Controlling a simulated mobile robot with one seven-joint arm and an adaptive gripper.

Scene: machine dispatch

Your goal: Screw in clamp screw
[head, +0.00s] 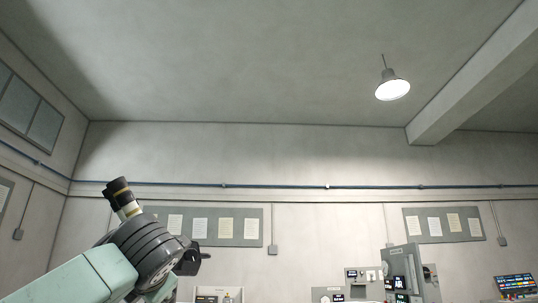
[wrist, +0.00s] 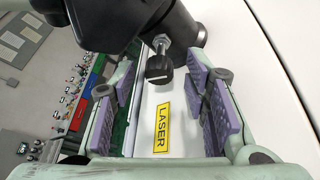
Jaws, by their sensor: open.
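In the wrist view, the clamp screw (wrist: 160,67) has a metal shank and a dark, blocky head. It sticks out of a black housing (wrist: 125,18) at the top of the picture. My gripper (wrist: 165,85) is open, with purple ribbed pads on either side of the screw head. I see a gap between the head and each pad, so nothing is gripped. How deep the screw sits in the housing cannot be told. In the head view, my arm rises at the lower left; the screw cannot be made out there.
A white surface with a yellow LASER label (wrist: 163,124) lies beyond the jaws. At the left of the wrist view are red and blue bins (wrist: 88,95) and a bench with small parts. The head view shows mostly wall, ceiling, a lamp (head: 392,89) and grey machines (head: 400,275) lower right.

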